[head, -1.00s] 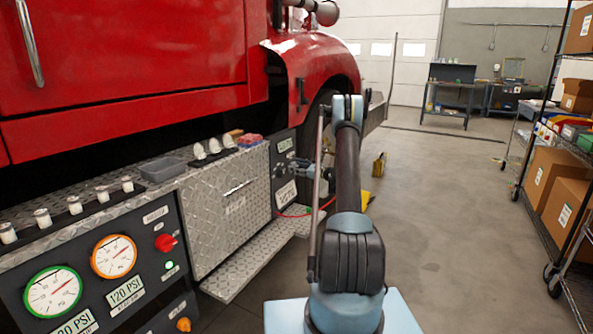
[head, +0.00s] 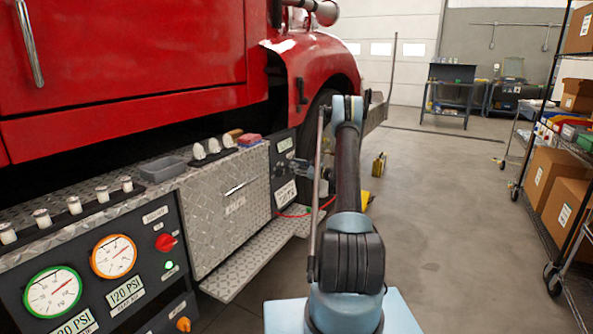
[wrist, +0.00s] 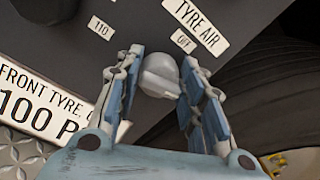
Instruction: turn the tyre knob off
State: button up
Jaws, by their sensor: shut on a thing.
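The tyre knob (wrist: 160,80) is a grey-white rounded knob on a dark panel in the wrist view. It sits below the "TYRE AIR" label (wrist: 196,23) and near the small "OFF" label (wrist: 183,41). I cannot tell for sure where the knob points. In the head view my gripper (head: 300,170) is at the dark panel (head: 283,192) beside the front wheel, and the knob is hidden there.
A gauge label reading "FRONT TYRE" (wrist: 42,100) is left of the knob. The diamond-plate box (head: 228,215) and step (head: 255,262) stand left of my arm. The gauge panel (head: 150,285) is nearer.

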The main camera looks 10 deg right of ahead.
jog(key=shift+o, duration=0.2)
jog(key=n, duration=0.7)
jog(key=shift+s+a+f+n, duration=0.2)
jog(key=shift+s+a+n, duration=0.05)
jog(key=shift+n, duration=0.15)
jog(key=n, duration=0.4)
jog(key=shift+d+f+n+y, duration=0.1)
jog(key=shift+f+n+y, duration=0.05)
jog(key=shift+n+y, duration=0.2)
jog(key=shift+w+d+f+n+g, duration=0.1)
jog(key=shift+n+g, duration=0.05)
jog(key=shift+n, duration=0.8)
jog(key=shift+w+n+g, duration=0.1)
jog(key=shift+n+g, duration=0.05)
jog(key=shift+n, duration=0.75)
jog(key=shift+c, duration=0.2)
jog(key=shift+s, duration=0.1)
jog(key=shift+o, duration=0.2)
jog(key=o, duration=1)
jog(key=shift+f, duration=0.15)
